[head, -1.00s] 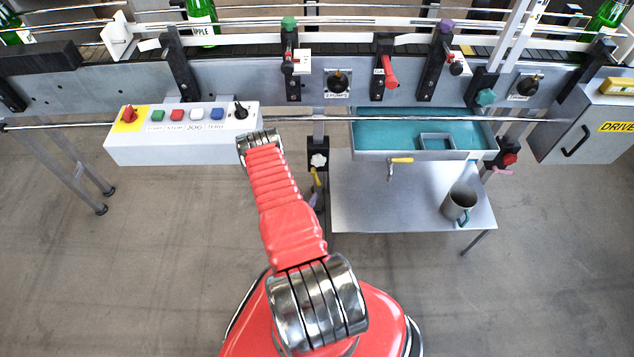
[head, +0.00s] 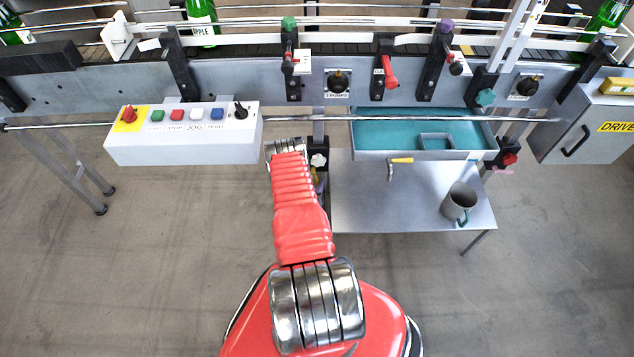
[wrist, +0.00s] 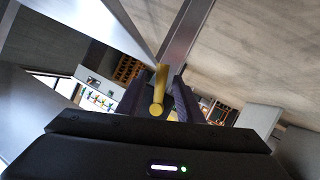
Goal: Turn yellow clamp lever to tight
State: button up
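The yellow lever (wrist: 159,88) shows in the wrist view, its rounded end towards the camera. It lies between the two dark fingers of my gripper (wrist: 160,101), which stand apart on either side of it. A narrow gap seems to show beside the lever, and I see no firm contact. In the head view my arm hides the gripper and nearly all of the lever, beside the post with the white star knob (head: 319,160). I cannot read the lever's tight or loose setting.
A white control box (head: 183,148) stands left of my arm. To the right are a teal-lined tray (head: 372,155) with a yellow-handled tap (head: 400,160), and a metal shelf (head: 385,212) bearing a grey mug (head: 459,203). A rail (head: 70,124) crosses above.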

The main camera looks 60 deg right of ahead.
aim_at(317, 181)
jog(key=shift+x, duration=1.6)
grip_shut()
